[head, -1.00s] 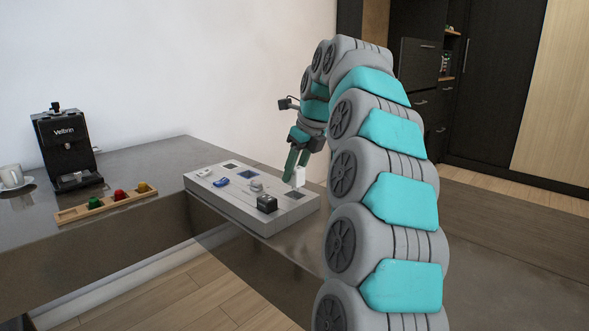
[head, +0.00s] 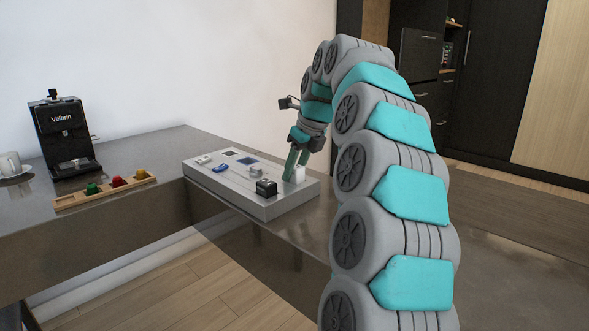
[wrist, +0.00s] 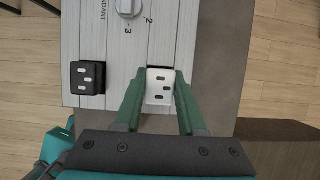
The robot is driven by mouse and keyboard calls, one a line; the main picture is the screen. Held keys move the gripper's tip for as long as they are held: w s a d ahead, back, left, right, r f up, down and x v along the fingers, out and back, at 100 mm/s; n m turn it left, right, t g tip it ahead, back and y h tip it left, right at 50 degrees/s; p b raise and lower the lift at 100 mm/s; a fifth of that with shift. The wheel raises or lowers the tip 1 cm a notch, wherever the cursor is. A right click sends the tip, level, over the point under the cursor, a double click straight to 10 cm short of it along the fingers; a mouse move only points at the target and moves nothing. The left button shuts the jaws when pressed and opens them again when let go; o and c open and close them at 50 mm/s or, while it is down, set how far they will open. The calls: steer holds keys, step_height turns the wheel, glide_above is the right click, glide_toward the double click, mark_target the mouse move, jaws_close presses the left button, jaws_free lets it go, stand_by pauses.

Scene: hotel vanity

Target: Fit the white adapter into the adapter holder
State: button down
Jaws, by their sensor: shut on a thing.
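The white adapter (head: 299,173) is between the green fingers of my gripper (head: 295,167), at the right end of the grey panel (head: 250,203). In the wrist view, my gripper (wrist: 163,73) is shut on the white adapter (wrist: 159,91), whose slotted face is towards the camera. The adapter covers the place of the panel's dark square recess, which is hidden now. It looks upright and at or very close to the panel surface. I cannot tell whether it sits inside the recess or how deep.
A black adapter (head: 266,187) stands on the panel, left of the white one. A round knob (wrist: 128,8), a blue part (head: 220,168) and a blue square (head: 246,160) are further along. A coffee machine (head: 62,138) and a wooden capsule rack (head: 105,193) are at left.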

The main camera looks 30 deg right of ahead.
steer(key=shift+s+f, duration=0.15)
steer(key=shift+f, duration=0.7)
steer(key=shift+c, duration=2.3)
jaws_free()
steer(key=shift+s+f+g, duration=0.1)
steer(key=shift+f+g, duration=0.15)
steer(key=shift+g, duration=0.05)
steer(key=shift+o, duration=0.2)
steer(key=v, duration=0.9)
steer(key=shift+r+t+p, duration=0.3)
steer(key=shift+r+t, duration=0.1)
steer(key=shift+w, duration=0.2)
